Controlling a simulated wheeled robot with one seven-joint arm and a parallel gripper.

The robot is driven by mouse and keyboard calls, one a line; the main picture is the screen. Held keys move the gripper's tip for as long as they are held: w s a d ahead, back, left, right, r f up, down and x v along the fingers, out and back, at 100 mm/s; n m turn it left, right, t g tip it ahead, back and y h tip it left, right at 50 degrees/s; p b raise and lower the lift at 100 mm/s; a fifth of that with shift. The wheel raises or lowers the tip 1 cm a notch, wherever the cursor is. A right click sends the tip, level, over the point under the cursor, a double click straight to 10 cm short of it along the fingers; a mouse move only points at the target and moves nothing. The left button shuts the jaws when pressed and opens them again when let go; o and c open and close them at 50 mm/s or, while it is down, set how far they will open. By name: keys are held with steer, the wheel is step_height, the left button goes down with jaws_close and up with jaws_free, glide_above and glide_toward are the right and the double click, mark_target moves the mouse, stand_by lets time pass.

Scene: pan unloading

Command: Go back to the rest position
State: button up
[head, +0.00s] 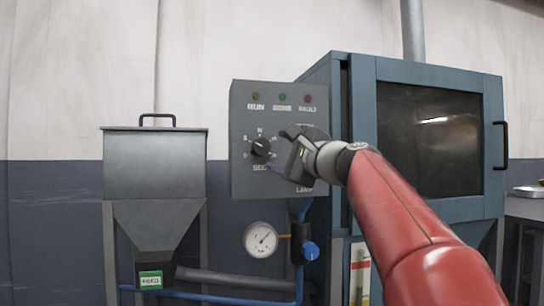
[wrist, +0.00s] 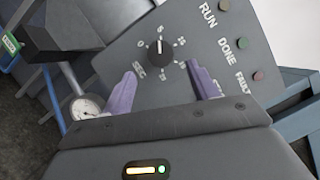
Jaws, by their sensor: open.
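My gripper (head: 288,150) is in front of the grey control panel (head: 241,182), on its lower right half. In the wrist view my gripper (wrist: 165,90) shows two purple fingers spread wide apart with nothing between them. The black dial knob (head: 261,147) is just left of the gripper in the head view. In the wrist view the dial (wrist: 161,48) lies beyond the fingertips, and the fingers appear clear of it. My red arm comes in from the lower right and hides part of the panel and machine.
A blue-grey machine with a dark-windowed door (head: 430,140) stands right of the panel. A hopper (head: 155,165) with a lid handle stands left. A pressure gauge (head: 261,240) and a blue valve (head: 310,251) sit below the panel. A table (head: 525,208) is at the right edge.

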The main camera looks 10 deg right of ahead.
steer(key=shift+s+d+f, duration=0.1)
steer(key=shift+s+d, duration=0.05)
steer(key=shift+s, duration=0.25)
steer(key=shift+f, duration=0.1)
steer(key=s+a+f+n+g+h, duration=0.1)
steer(key=s+a+f+n+g, duration=0.15)
steer(key=f, duration=0.45)
steer(key=s+a+f+n+g, duration=0.2)
steer(key=s+a+f+n, duration=0.15)
steer(key=f, duration=0.35)
steer(key=s+d+f+n+g+h, duration=0.1)
steer(key=s+f+n+g+h, duration=0.2)
steer(key=s+f, duration=0.9)
steer(key=s+d+f+n+g+h, duration=0.1)
steer(key=s+f+n+g+h, duration=0.2)
steer(key=f, duration=1.7)
steer(key=s+n+g, duration=0.2)
steer(key=s+n, duration=0.3)
steer(key=s, duration=0.4)
steer(key=shift+s+d+f+n, duration=0.15)
steer(key=shift+s+d+n, duration=0.05)
steer(key=shift+d+n, duration=0.2)
steer(key=shift+c, duration=0.3)
